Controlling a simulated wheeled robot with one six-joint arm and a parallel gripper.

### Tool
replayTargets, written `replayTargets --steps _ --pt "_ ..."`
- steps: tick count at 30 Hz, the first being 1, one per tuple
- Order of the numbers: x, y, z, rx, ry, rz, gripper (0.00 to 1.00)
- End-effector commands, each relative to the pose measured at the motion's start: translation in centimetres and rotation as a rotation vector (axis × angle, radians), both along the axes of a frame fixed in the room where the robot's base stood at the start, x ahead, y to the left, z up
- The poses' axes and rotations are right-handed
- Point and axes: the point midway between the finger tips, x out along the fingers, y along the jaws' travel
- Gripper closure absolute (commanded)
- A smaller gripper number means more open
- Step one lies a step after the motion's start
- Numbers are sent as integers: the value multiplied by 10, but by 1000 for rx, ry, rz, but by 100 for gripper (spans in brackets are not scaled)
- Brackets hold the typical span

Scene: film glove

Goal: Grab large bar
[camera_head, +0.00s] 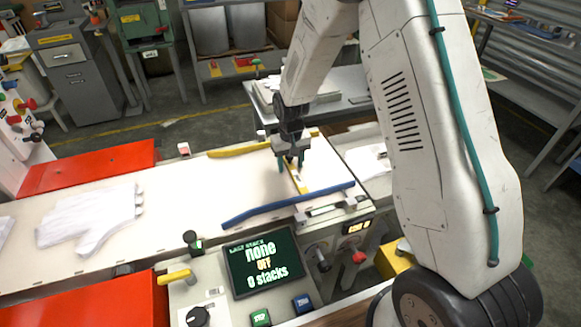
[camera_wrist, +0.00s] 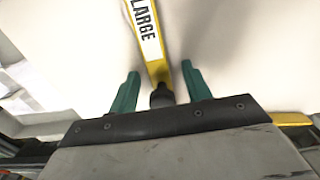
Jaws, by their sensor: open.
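The large bar (camera_wrist: 150,40) is yellow with a white label reading "LARGE". In the wrist view it runs from the top edge down to a dark knob between the two green fingers. My gripper (camera_wrist: 158,85) is open, with one finger on each side of the bar and visible gaps between. In the head view my gripper (camera_head: 292,162) points down over the right part of the pale table, at the yellow bar (camera_head: 299,181). The gripper and arm hide part of the bar there.
A blue rail (camera_head: 288,205) and a yellow rail (camera_head: 240,149) flank the bar on the pale table. A white glove (camera_head: 90,220) lies at left. Red panels (camera_head: 90,168) border the table. More white gloves (camera_head: 368,163) lie at right.

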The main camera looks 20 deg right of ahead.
Motion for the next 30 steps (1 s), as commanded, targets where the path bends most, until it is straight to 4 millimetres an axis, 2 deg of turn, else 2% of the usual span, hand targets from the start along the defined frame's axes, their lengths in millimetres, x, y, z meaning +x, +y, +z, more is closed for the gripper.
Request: replayTargets --steps 2,7,8,16,19,30 --pt "0 0 0 0 0 0 52" --pt "0 0 1 0 0 0 96" --pt "0 0 1 0 0 0 100" --pt "0 0 2 0 -1 0 100" --pt "1 0 10 0 -5 0 100" --pt "1 0 80 0 -6 0 100"
